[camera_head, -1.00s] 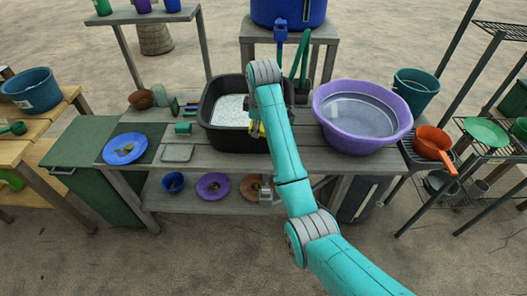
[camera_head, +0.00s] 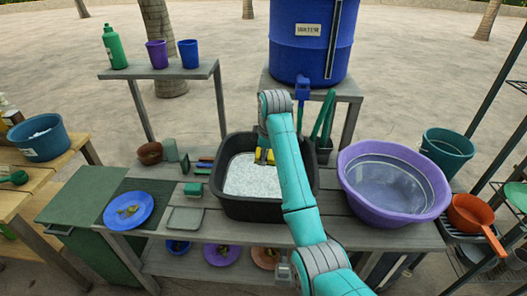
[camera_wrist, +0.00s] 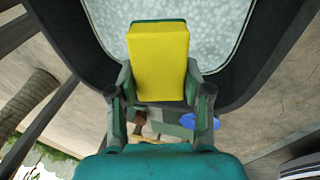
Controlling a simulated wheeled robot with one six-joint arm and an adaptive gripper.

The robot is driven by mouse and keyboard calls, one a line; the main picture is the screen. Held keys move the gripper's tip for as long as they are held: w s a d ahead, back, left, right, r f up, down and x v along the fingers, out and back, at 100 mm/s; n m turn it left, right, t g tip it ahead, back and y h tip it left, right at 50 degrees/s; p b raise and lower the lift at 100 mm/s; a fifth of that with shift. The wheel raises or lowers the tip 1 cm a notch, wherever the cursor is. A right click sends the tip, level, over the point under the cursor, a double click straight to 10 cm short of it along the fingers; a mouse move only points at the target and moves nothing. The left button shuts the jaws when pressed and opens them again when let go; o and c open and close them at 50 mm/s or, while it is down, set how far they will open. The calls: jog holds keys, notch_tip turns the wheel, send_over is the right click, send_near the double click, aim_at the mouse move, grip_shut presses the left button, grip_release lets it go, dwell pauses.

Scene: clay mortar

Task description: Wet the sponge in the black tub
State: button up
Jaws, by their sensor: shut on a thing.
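The black tub (camera_head: 262,210) stands on the grey bench and holds a pale, speckled, foamy-looking fill (camera_head: 250,177). In the wrist view the tub's dark wall (camera_wrist: 262,60) curves around the fill. My gripper (camera_wrist: 160,92) is shut on the yellow sponge (camera_wrist: 158,62), which has a green layer on its far edge. The sponge, small and yellow in the head view (camera_head: 264,156), shows against the fill, over or inside the tub. I cannot tell whether it touches the fill. My arm hides the tub's right part.
A purple basin (camera_head: 393,190) stands right of the tub. A blue water barrel (camera_head: 310,45) stands behind.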

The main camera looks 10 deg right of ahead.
notch_tip(320, 180, down, 16)
jog(key=shift+f, duration=0.1)
dwell(0.9)
dwell(0.8)
notch_tip(320, 180, up, 16)
jog(key=shift+r, duration=0.35)
dwell(0.8)
dwell(0.8)
